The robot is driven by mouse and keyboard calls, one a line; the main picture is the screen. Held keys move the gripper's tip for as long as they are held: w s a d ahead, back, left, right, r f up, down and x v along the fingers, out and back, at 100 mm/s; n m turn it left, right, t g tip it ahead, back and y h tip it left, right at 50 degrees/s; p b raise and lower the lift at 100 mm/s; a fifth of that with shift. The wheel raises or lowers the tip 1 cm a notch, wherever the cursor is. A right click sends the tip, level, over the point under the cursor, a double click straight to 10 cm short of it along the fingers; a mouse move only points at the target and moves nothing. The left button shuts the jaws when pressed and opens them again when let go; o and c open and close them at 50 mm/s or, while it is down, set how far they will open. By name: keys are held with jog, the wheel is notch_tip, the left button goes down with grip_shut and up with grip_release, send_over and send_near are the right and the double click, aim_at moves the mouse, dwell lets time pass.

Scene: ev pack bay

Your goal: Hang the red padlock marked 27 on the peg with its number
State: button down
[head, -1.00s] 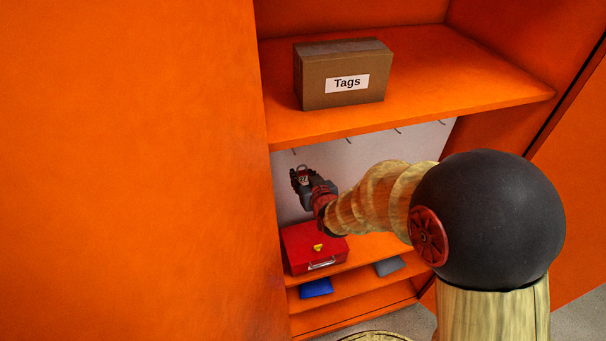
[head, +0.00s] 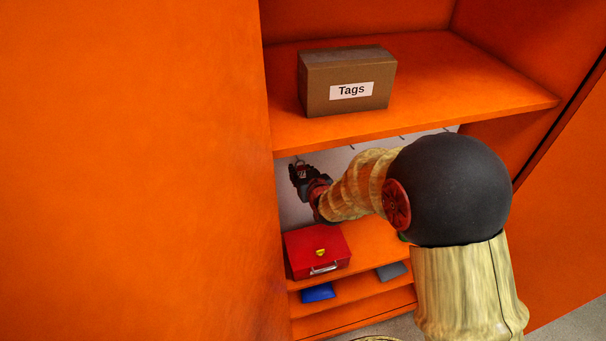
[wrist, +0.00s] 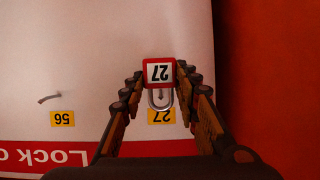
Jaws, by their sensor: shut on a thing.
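The red padlock (wrist: 160,72) has a white face marked 27, which appears upside down in the wrist view. My gripper (wrist: 160,75) is shut on its body, one finger on each side. The grey shackle (wrist: 152,101) points toward the bottom of that view, over a yellow 27 label (wrist: 167,117) on the white back panel. A small dark peg end (wrist: 160,97) shows inside the shackle's outline; I cannot tell whether it passes through. In the head view my gripper (head: 299,171) and the padlock (head: 301,168) are small, just under the upper shelf.
A neighbouring peg (wrist: 49,98) has a yellow 56 label (wrist: 62,118). An orange cabinet wall (wrist: 265,70) is close beside the gripper. The upper shelf (head: 470,90) holds a Tags box (head: 345,98). A red case (head: 315,250) stands below my gripper.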

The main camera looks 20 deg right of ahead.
aim_at(300, 166)
jog(key=shift+w+p, duration=0.3)
jog(key=shift+w, duration=1.35)
jog(key=shift+w+f+b, duration=0.3)
jog(key=shift+f+b, duration=0.1)
jog(key=shift+b, duration=0.25)
jog(key=shift+w+f+b, duration=0.1)
jog(key=shift+w+b, duration=0.15)
jog(key=shift+b, duration=0.25)
jog(key=c, duration=1.3)
grip_release()
jog(key=shift+o, duration=0.2)
jog(key=v, duration=1.2)
